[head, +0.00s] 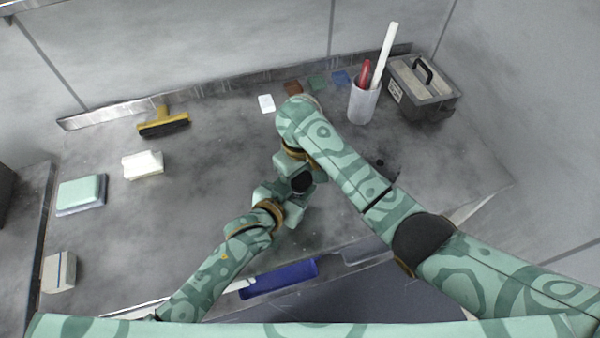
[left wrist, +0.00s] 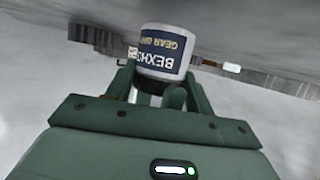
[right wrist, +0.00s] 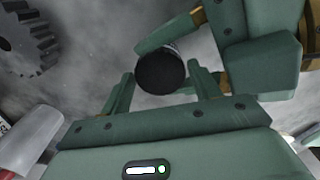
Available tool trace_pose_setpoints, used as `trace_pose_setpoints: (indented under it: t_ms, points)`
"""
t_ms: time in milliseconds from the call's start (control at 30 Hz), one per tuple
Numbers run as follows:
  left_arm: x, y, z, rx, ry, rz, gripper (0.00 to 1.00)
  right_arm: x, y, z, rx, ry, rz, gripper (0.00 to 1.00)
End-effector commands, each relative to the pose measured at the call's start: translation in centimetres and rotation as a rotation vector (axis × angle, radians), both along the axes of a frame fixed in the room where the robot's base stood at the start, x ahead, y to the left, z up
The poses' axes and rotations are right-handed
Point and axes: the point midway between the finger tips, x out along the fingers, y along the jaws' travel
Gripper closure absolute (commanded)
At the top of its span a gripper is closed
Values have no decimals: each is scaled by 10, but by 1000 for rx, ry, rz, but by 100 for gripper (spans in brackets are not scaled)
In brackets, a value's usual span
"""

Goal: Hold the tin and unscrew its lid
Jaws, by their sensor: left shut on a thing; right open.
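The tin (left wrist: 163,52) is white with a dark blue label, whose lettering is upside down in the left wrist view. My left gripper (left wrist: 160,80) is shut on its sides. In the right wrist view a dark round end of the tin, apparently its lid (right wrist: 160,72), faces the camera. My right gripper (right wrist: 163,88) is open, with a finger on either side of this end; I cannot tell whether they touch it. The left gripper's fingers come in from the upper right there. In the head view my arms meet mid-bench and largely hide the tin.
A cup (head: 363,104) with red and white sticks and a grey toolbox (head: 424,90) stand at the back right. A yellow-handled brush (head: 163,124), a white block (head: 143,165) and a green-topped block (head: 80,193) lie left. A blue tray (head: 278,279) is at the front. The bench left of centre is clear.

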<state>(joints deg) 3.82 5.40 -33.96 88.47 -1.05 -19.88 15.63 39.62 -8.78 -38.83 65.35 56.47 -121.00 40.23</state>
Motion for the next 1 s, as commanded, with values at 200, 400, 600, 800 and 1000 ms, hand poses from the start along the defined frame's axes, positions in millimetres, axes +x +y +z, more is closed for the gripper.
trace_pose_setpoints:
  t_ms: [200,400,600,800,1000]
  points:
    - [0,0,0,-1,-1,0,100,0,0,0,0,0,0,66]
    - [0,0,0,-1,-1,0,100,0,0,0,0,0,5,74]
    - [0,0,0,0,0,0,100,0,0,1,0,0,119,75]
    - [0,0,0,0,0,0,100,0,0,1,0,0,120,75]
    - [0,0,0,0,0,0,100,0,0,1,0,0,120,75]
